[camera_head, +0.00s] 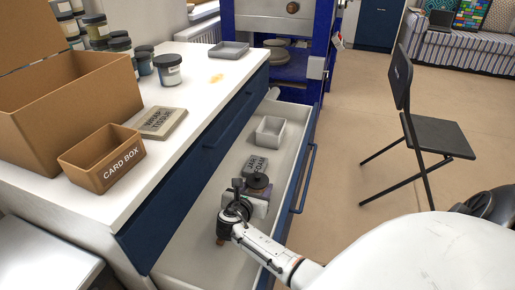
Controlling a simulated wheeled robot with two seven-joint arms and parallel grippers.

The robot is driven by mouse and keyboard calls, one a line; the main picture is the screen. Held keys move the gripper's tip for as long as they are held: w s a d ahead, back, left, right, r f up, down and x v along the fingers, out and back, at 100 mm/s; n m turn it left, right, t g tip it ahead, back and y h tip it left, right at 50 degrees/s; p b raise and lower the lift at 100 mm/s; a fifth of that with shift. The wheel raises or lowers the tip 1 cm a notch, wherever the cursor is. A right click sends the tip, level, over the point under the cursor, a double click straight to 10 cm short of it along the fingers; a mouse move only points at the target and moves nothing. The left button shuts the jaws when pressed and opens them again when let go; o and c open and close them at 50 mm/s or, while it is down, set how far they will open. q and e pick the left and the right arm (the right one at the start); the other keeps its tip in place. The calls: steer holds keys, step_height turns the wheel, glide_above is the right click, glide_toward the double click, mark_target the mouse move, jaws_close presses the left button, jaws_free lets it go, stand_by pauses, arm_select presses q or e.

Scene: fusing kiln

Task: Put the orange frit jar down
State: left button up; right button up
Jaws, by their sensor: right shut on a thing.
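My right gripper (251,193) is inside the open white drawer (192,250), with its arm coming in from the lower right. It is shut on a small dark-lidded jar (258,182), which I take to be the orange frit jar. Only the lid and a little of its brownish side show; its base is hidden, so I cannot tell whether it touches the drawer floor. The jar stands upright, close to a grey labelled block (256,165) in the drawer. My left gripper is not in view.
A light square tray (270,131) lies deeper in the drawer. The counter holds a card box (102,158), a larger carton (88,96), a grey labelled tile (159,122) and several jars (168,70). A black chair (437,137) stands at right.

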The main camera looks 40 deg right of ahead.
steer(key=shift+f, duration=0.15)
steer(key=o, duration=0.8)
steer(key=shift+r, duration=0.25)
steer(key=p+v, duration=0.4)
steer(key=v, duration=0.6)
steer(key=shift+s+a+r, duration=0.15)
steer(key=shift+a, duration=0.1)
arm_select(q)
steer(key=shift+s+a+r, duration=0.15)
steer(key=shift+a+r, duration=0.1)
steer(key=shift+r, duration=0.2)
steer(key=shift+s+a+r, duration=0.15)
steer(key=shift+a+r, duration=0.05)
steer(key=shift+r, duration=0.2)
arm_select(e)
steer(key=shift+s+a+r, duration=0.2)
steer(key=shift+s+a, duration=0.1)
steer(key=shift+a, duration=0.25)
